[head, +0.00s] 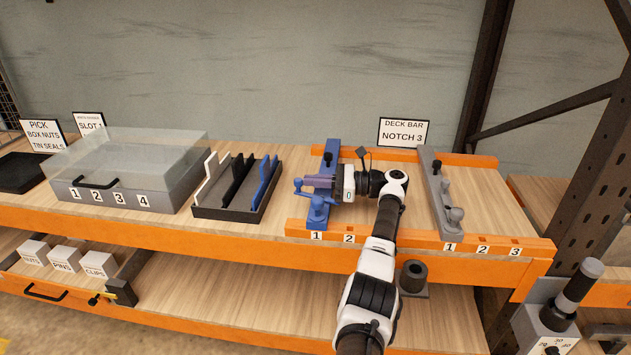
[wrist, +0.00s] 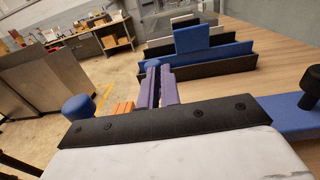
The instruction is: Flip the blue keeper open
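The blue keeper (head: 298,186) shows as a small blue piece at the left side of the blue deck bar (head: 330,152), above its front end. My gripper (head: 318,181) reaches in from the right across the bar, with its purple fingertips at the keeper. In the wrist view, the two purple fingers (wrist: 160,84) are close together with a narrow gap, and a bit of blue (wrist: 152,63) shows at their tips. The fingers hide part of the keeper, so its exact angle is unclear. A blue knob (wrist: 78,107) stands left of the fingers in the wrist view.
A grey bar (head: 432,175) lies across the orange rails to the right. A black rack (head: 232,208) with white, black and blue plates stands left of the blue bar. A clear-lidded case (head: 130,185) is farther left.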

